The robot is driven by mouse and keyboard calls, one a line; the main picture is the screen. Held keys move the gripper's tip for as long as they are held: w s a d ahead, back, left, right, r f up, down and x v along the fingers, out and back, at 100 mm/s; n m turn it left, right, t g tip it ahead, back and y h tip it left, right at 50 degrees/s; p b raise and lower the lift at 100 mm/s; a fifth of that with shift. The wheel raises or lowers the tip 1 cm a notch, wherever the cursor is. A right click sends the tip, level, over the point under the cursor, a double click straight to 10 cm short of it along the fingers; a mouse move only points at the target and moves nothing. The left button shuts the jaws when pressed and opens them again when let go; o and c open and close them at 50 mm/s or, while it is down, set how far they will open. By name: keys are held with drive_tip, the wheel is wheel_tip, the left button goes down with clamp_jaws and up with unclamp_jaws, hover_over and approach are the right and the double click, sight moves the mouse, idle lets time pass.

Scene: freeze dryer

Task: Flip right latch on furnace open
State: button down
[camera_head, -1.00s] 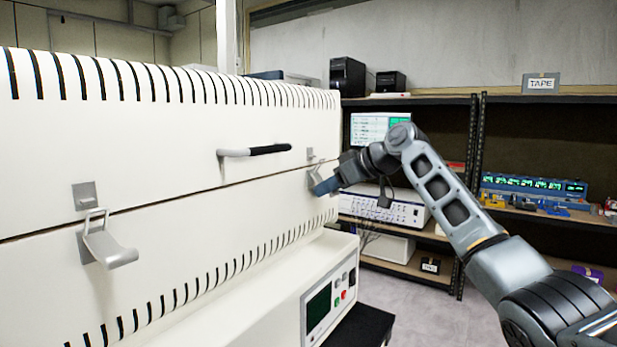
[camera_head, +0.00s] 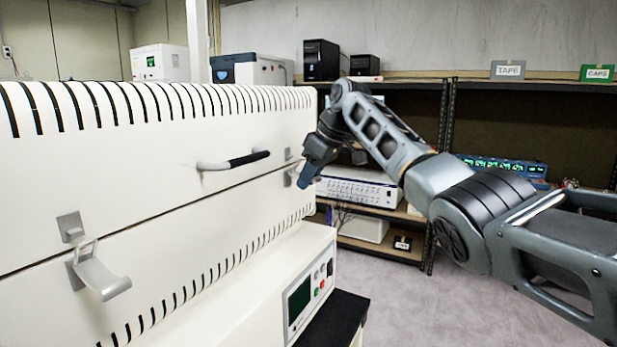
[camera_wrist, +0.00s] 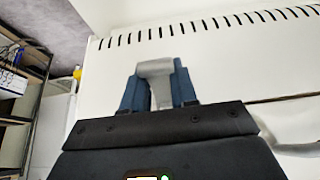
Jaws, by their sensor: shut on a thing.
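The white furnace (camera_head: 150,205) fills the left of the head view, with a seam across its front and a black-gripped handle (camera_head: 235,161) above the seam. The right latch (camera_head: 291,172) is at the far right end of the seam, partly hidden by my gripper (camera_head: 306,181). In the wrist view the latch's grey metal tab (camera_wrist: 155,69) sits between the two blue fingers of my gripper (camera_wrist: 157,90), which is shut on it. The left latch (camera_head: 97,275) hangs at the near left, its lever sticking out, below a catch plate (camera_head: 71,227).
A control panel (camera_head: 310,290) juts out below the furnace front. Shelves (camera_head: 440,80) with instruments stand behind my arm, including a white rack unit (camera_head: 358,188). Open floor (camera_head: 420,315) lies at the lower right.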

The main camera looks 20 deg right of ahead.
drive_tip(key=shift+s+d+f, duration=0.2)
drive_tip(key=shift+d+f, duration=0.1)
drive_tip(key=shift+f, duration=0.3)
drive_tip(key=c, duration=1.2)
unclamp_jaws()
drive_tip(key=shift+o, duration=1.4)
drive_tip(key=shift+r, duration=0.2)
drive_tip(key=shift+o, duration=0.8)
drive_tip(key=shift+r, duration=0.15)
drive_tip(key=shift+a, duration=0.1)
drive_tip(key=shift+r, duration=0.3)
drive_tip(key=b+v, duration=0.1)
drive_tip(key=v, duration=0.6)
drive_tip(key=shift+b, duration=0.4)
drive_tip(key=shift+s, duration=0.1)
